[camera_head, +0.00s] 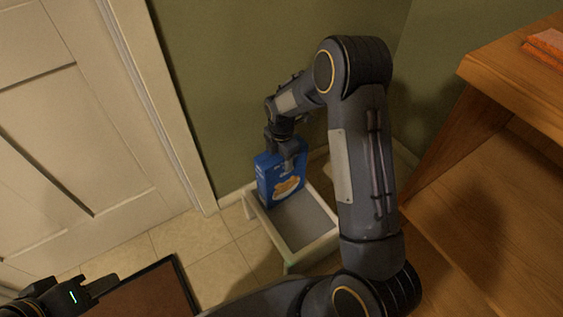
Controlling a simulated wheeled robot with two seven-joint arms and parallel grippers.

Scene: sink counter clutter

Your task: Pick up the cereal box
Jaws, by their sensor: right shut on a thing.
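The blue cereal box (283,182) stands upright over the far end of a small white-framed table with a grey top (303,221). I cannot tell whether its base touches the table top. My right gripper (287,153) is at the top edge of the box and is shut on it. The arm hides part of the table's right side. My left gripper (100,287) is at the lower left corner, far from the box. Its fingers are only partly visible, and I cannot tell whether they are open.
A green wall (230,80) stands close behind the box. A white door (80,130) is at the left. A brown mat (150,294) lies on the tiled floor. A wooden table (515,75) stands at the right with an orange item (546,44) on it.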

